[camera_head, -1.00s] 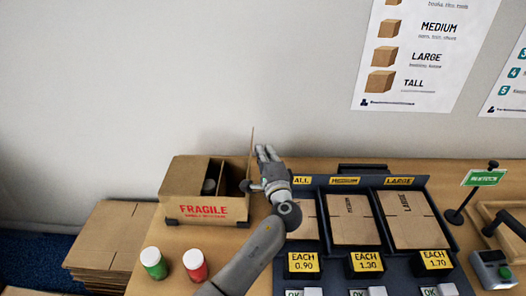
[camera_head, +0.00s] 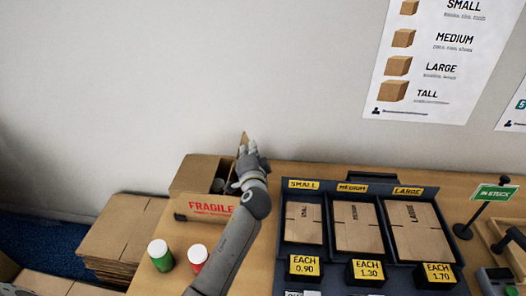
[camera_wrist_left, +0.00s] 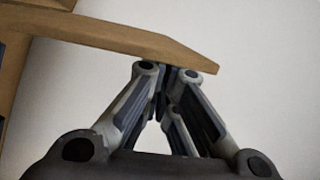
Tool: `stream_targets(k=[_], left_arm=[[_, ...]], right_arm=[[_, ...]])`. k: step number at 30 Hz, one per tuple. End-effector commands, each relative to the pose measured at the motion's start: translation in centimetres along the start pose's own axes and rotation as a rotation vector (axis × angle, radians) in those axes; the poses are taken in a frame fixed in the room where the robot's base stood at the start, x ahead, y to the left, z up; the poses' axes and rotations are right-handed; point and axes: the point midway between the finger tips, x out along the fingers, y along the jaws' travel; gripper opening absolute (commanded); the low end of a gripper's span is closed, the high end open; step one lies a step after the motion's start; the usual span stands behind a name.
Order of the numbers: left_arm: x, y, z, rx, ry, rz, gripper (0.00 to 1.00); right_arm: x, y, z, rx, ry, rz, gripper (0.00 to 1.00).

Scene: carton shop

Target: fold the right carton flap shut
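The carton (camera_head: 190,206), with red FRAGILE lettering, stands on the table at left. Its left top part looks covered, and the right part of the top is open. The right flap (camera_head: 242,141) stands up and leans slightly inward; it also crosses the top of the left wrist view (camera_wrist_left: 130,38). My left gripper (camera_head: 247,150) is at the flap's right side. In the left wrist view its fingertips (camera_wrist_left: 175,70) are together, at or very near the flap's edge, with nothing seen between them. My arm hides part of the carton's right side. My right gripper is out of view.
A dark round item (camera_head: 218,185) shows inside the carton. A green jar (camera_head: 160,256) and a red jar (camera_head: 197,258) stand in front. The display tray (camera_head: 285,250) with flat cartons is at right. Folded cardboard (camera_head: 120,235) is stacked at left.

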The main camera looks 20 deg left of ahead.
Motion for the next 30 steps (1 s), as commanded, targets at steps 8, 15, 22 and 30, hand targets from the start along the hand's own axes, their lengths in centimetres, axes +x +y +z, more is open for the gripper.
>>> stream_targets(k=[8, 15, 22, 30], left_arm=[[0.8, -0.6, 3.4, -0.257, -0.004, 0.067, 0.00], [1.5, -0.3, 6.3, -0.478, -0.004, 0.122, 0.00], [2.1, 0.6, 8.9, -0.688, -0.005, 0.175, 0.00], [2.8, 2.1, 11.5, -0.916, -0.004, 0.231, 0.00]], right_arm=[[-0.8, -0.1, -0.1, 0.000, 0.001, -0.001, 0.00], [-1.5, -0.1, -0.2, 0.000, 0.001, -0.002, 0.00], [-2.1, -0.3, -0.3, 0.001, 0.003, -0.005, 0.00], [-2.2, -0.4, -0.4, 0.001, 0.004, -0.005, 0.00]])
